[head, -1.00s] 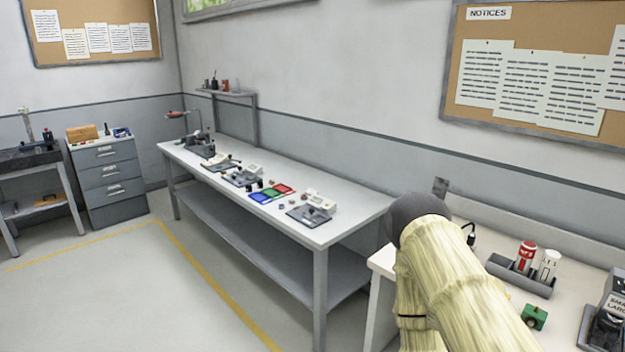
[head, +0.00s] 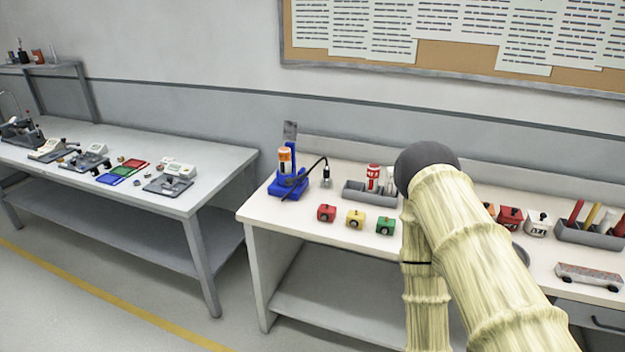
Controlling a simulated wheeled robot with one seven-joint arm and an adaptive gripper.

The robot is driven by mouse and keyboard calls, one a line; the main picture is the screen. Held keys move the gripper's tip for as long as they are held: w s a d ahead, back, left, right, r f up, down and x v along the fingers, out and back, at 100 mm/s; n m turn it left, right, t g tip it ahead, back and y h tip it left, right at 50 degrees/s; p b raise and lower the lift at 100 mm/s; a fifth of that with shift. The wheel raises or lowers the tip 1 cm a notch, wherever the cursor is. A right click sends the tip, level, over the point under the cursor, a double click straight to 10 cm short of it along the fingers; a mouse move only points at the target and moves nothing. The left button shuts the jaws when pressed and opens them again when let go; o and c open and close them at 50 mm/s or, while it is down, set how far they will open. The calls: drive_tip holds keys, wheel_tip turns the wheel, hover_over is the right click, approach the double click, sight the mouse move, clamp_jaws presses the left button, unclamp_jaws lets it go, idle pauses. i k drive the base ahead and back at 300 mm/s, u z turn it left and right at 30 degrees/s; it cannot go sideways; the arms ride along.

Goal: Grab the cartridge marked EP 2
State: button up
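A red cartridge-like cylinder (head: 373,177) with a white label stands in a grey holder (head: 358,193) on the right-hand bench. A white cylinder (head: 390,180) stands beside it, partly covered by my arm. An orange and white cylinder (head: 285,160) stands upright in a blue stand (head: 288,187) to their left. Their marks are too small to read, so I cannot tell which one is EP 2. My arm, in a cream ribbed sleeve, crosses the right half of the head view and hides part of the bench. My gripper does not show.
Small red (head: 326,213), yellow (head: 355,218) and green (head: 385,225) blocks line the bench's front edge. A cable runs by the blue stand. A pen holder (head: 588,234) and a small wheeled item (head: 588,276) are at right. Another bench (head: 215,165) stands left; floor between is open.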

sight(284, 152)
drive_tip(key=z, duration=1.2)
drive_tip(key=i, duration=1.4)
drive_tip(key=u, duration=2.55)
